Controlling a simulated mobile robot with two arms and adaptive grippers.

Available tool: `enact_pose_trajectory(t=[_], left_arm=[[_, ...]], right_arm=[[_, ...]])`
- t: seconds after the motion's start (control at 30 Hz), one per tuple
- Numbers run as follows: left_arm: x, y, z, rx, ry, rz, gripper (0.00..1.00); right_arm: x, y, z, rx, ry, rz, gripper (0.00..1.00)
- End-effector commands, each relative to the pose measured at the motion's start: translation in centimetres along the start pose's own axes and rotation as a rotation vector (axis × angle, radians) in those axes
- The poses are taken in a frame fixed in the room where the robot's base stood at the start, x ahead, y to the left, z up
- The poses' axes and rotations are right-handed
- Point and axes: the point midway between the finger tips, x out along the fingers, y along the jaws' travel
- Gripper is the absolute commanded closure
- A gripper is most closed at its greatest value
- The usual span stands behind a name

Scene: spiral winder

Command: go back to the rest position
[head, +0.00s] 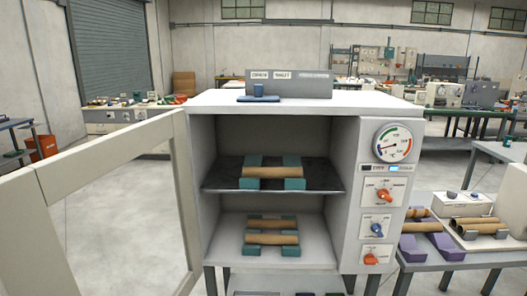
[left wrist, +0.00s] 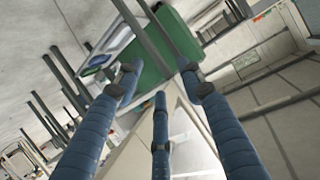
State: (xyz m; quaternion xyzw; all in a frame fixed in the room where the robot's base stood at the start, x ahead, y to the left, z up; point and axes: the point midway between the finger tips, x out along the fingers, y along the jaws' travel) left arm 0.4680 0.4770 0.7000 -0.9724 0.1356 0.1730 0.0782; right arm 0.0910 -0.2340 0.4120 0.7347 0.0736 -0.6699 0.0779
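My left gripper (left wrist: 158,85) shows only in the left wrist view. Its blue fingers stand well apart with nothing held between them, and a shorter finger sits in the middle. My right gripper is in neither view. The head view shows a white oven-like cabinet (head: 349,190) with its framed door (head: 110,150) swung open to the left. A brown tube (head: 272,172) lies across teal supports on the upper shelf (head: 222,177). Two more brown tubes (head: 272,239) lie on teal supports on the lower shelf. No gripper is in the cabinet opening.
The cabinet front has a round gauge (head: 393,144) and three knobs. At right, a table (head: 440,262) bears brown tubes and purple supports (head: 445,246). Workbenches stand farther back. Open floor (head: 95,225) shows through the door frame.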

Motion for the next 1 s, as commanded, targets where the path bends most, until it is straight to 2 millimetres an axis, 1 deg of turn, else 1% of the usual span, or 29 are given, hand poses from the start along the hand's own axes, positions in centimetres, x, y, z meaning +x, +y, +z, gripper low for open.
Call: enact_pose_trajectory(t=[0.03,0.07,0.1,0.17,0.2,0.27,0.3,0.37,0.4,0.47,0.5,0.6,0.7,0.73,0.8,0.83,0.9,1.0], left_arm=[[0.0,2.1,3.6,-0.020,-0.071,-0.036,0.61],[-0.1,3.1,5.8,-0.025,-0.119,-0.057,0.61],[-0.5,4.5,8.5,-0.031,-0.182,-0.081,0.61],[-1.2,7.0,12.3,-0.040,-0.278,-0.107,0.61],[-1.8,8.8,14.7,-0.046,-0.341,-0.120,0.61],[-3.1,11.7,18.2,-0.056,-0.438,-0.131,0.61],[-4.0,13.7,20.3,-0.062,-0.501,-0.133,0.61],[-5.7,16.8,23.3,-0.072,-0.598,-0.131,0.61],[-6.8,19.1,25.0,-0.079,-0.660,-0.124,0.61],[-8.8,22.4,27.4,-0.088,-0.752,-0.109,0.61],[-10.1,24.6,28.8,-0.094,-0.811,-0.096,0.61],[-13.2,29.7,31.3,-0.108,-0.938,-0.056,0.61],[-15.6,33.5,32.8,-0.118,-1.031,-0.018,0.61],[-16.2,34.4,33.1,-0.121,-1.052,-0.008,0.61],[-17.2,35.9,33.5,-0.124,-1.088,0.009,0.61],[-17.5,36.3,33.6,-0.125,-1.098,0.014,0.61],[-17.9,37.0,33.8,-0.126,-1.114,0.023,0.61],[-18.1,37.1,33.9,-0.126,-1.120,0.025,0.61]], right_arm=[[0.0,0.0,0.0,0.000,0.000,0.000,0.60],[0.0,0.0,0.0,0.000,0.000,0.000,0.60],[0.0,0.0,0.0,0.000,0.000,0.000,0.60],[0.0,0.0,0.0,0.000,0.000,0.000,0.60],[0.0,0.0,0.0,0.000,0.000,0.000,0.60],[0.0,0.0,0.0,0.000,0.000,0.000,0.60],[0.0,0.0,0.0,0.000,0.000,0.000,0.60],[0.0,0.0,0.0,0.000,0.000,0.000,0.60],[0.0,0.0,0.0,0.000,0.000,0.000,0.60],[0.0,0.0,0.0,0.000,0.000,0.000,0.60],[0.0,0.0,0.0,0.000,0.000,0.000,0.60],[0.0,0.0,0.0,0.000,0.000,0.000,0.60],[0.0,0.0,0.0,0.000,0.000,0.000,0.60],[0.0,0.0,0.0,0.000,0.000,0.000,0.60],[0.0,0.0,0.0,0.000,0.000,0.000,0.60],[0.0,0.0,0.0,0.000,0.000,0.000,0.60],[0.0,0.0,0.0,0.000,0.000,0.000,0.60],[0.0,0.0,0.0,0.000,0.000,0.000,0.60]])
